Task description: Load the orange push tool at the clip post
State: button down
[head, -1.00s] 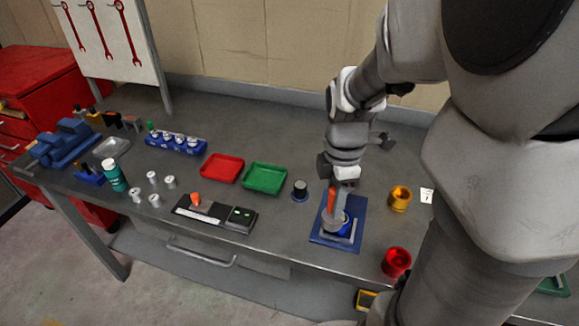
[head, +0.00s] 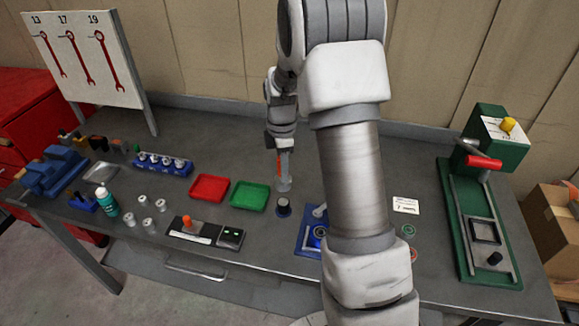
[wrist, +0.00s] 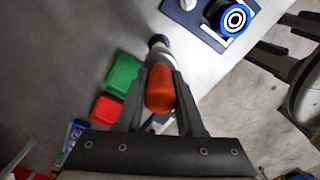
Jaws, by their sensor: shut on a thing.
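My gripper (head: 281,150) is shut on the orange push tool (head: 284,165) by its orange handle. The tool hangs upright, its grey end lowest. In the wrist view the orange handle (wrist: 160,90) sits between the fingers of my gripper (wrist: 160,100), and the grey end points away. In the wrist view the dark post (wrist: 157,40) shows just past the tool's end. I cannot tell whether they touch.
A blue plate (head: 306,239) with a blue ring lies to the right, partly behind my arm. Green (head: 250,196) and red (head: 209,188) trays lie to the left. A black box with an orange knob (head: 187,223) is in front. A green press (head: 485,230) stands at far right.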

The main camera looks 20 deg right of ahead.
aim_at(283, 185)
jog(key=shift+w+f+b, duration=0.1)
jog(key=shift+f+b, duration=1.8)
jog(key=shift+f, duration=1.15)
jog(key=shift+f+b, duration=0.5)
jog(key=shift+f, duration=0.1)
jog(key=shift+r+p, duration=2.2)
jog(key=shift+r, duration=1.4)
